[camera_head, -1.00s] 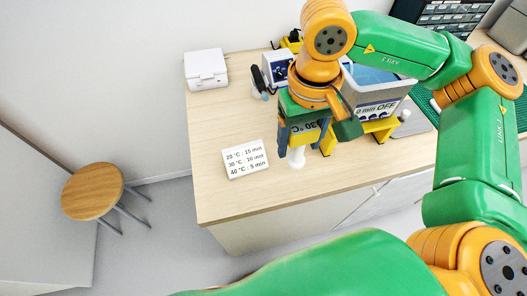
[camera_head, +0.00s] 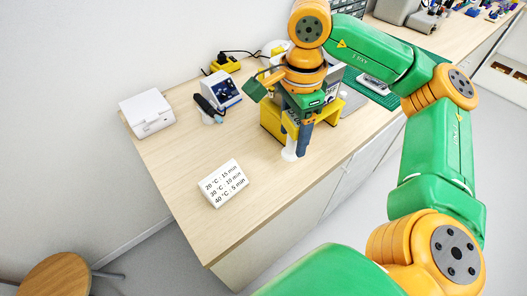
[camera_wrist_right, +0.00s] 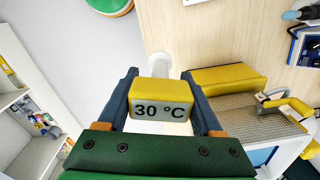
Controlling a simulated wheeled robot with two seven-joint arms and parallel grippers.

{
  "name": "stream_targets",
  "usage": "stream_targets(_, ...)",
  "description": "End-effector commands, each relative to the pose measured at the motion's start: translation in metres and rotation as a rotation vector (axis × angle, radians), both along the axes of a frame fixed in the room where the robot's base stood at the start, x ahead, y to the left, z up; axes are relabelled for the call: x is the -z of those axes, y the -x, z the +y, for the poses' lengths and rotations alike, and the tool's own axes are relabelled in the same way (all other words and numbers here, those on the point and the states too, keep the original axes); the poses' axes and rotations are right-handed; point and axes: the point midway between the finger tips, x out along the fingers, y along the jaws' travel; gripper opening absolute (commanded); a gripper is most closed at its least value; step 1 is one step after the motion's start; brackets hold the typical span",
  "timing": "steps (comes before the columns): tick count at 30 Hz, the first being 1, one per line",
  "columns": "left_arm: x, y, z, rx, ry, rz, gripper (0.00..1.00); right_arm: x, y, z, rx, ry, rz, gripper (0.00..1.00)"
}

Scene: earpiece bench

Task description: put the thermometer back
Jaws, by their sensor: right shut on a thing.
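The thermometer (camera_wrist_right: 160,105) is a yellow block with a grey display reading "30 °C". My right gripper (camera_wrist_right: 163,100) is shut on it, with a dark blue finger on each side. In the head view this gripper (camera_head: 298,135) points down near the bench's front edge, and its fingers mostly hide the thermometer. A white round upright piece (camera_head: 289,153) shows just below the gripper; it also shows beyond the thermometer in the right wrist view (camera_wrist_right: 158,66). I cannot tell whether the two touch. My left gripper is not in view.
A yellow bracket (camera_wrist_right: 228,78) and a bath with a mesh basket (camera_wrist_right: 258,120) stand close beside the gripper. A card with times (camera_head: 224,184), a white box (camera_head: 146,113) and a blue-white device (camera_head: 222,90) stand to the left.

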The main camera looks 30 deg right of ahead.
Motion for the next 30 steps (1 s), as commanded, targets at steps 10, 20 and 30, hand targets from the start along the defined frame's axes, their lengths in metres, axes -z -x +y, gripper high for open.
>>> stream_targets(10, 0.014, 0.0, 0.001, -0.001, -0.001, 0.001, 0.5, 0.006, 0.016, -0.061, 1.025, -0.022, 0.004, 0.07)
stream_targets(20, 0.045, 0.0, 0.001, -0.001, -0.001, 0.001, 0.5, 0.034, -0.013, -0.052, 1.304, -0.024, 0.014, 0.07)
stream_targets(30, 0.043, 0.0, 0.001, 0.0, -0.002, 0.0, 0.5, 0.086, -0.083, -0.009, 1.304, -0.022, 0.013, 0.07)
